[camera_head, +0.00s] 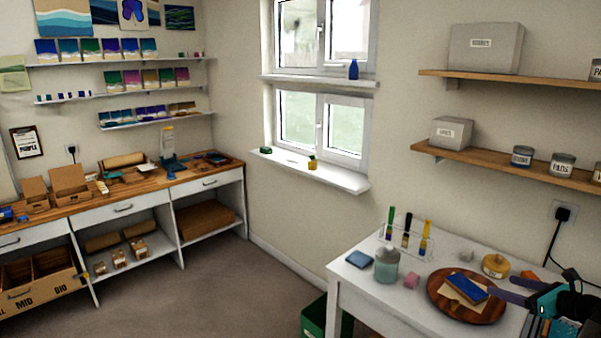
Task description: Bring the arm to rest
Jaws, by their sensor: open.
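My gripper (505,290) is at the lower right, above the right part of the white table (352,290). Its two purple fingers are apart and I see nothing between them. Its dark and teal body runs off toward the right edge of the picture. The fingertips are close to a blue rectangular piece (466,287), which lies on a pale sheet on a round wooden board (440,304). I cannot tell whether a finger touches the board or the piece.
On the table stand a rack with several coloured tubes (406,239), a jar (386,266), a yellow tin (495,265), a pink block (411,281) and a blue square (360,259). A green bin (314,318) is beside the table. The floor (215,290) on the left is clear.

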